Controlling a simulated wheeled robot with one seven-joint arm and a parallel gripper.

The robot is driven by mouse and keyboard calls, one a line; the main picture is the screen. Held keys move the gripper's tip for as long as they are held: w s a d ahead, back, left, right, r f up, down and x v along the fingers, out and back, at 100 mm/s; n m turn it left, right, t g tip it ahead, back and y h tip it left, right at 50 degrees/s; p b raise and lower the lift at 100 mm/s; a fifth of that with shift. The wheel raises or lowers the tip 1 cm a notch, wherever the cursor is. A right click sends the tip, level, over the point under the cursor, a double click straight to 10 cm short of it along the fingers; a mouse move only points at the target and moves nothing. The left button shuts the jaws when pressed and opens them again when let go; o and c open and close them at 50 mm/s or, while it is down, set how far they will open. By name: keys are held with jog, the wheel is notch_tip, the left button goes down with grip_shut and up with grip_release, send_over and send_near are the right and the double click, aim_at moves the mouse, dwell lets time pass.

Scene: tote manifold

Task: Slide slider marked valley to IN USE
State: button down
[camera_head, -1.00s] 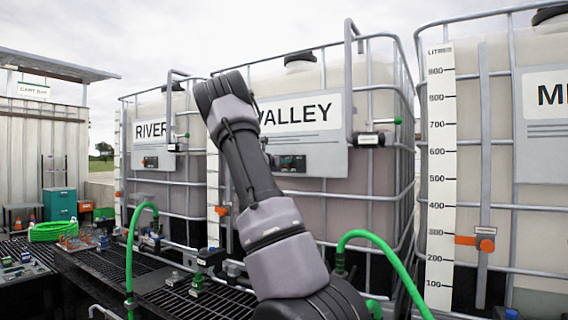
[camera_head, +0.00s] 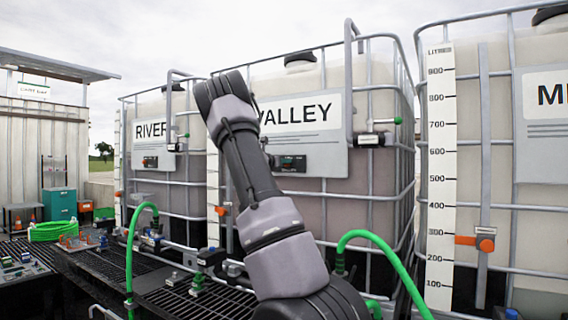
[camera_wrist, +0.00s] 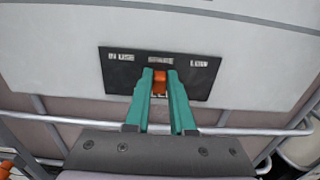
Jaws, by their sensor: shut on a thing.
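The slider marked valley is an orange knob (camera_wrist: 159,82) on a dark plate (camera_wrist: 190,65) in the wrist view. The plate reads IN USE at left and SPARE in the middle; the right word is blurred. The knob sits below SPARE. My gripper (camera_wrist: 160,78) has teal fingers on both sides of the knob and is shut on it. In the head view the plate (camera_head: 292,163) shows on the grey panel under the VALLEY sign (camera_head: 300,114) of the middle tank, partly behind my arm. My gripper is hidden there.
A horizontal cage bar (camera_wrist: 235,131) runs below the plate in the wrist view. A grey upright pipe with a valve (camera_head: 368,139) stands right of the VALLEY panel. The RIVER tank (camera_head: 150,186) is at left. A green hose (camera_head: 385,245) arches in front at right.

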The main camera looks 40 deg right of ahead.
dwell(0.3)
jog(key=shift+w+a, duration=0.4)
jog(key=shift+w, duration=0.45)
jog(key=shift+w+a, duration=0.35)
jog(key=shift+w, duration=0.55)
jog(key=shift+w+a, duration=0.4)
jog(key=shift+w, duration=0.45)
jog(key=c, duration=0.8)
grip_release()
jog(key=shift+w, duration=0.1)
jog(key=shift+o, duration=0.2)
jog(key=v, duration=1)
jog(key=shift+s+a, duration=0.2)
jog(key=shift+a, duration=0.1)
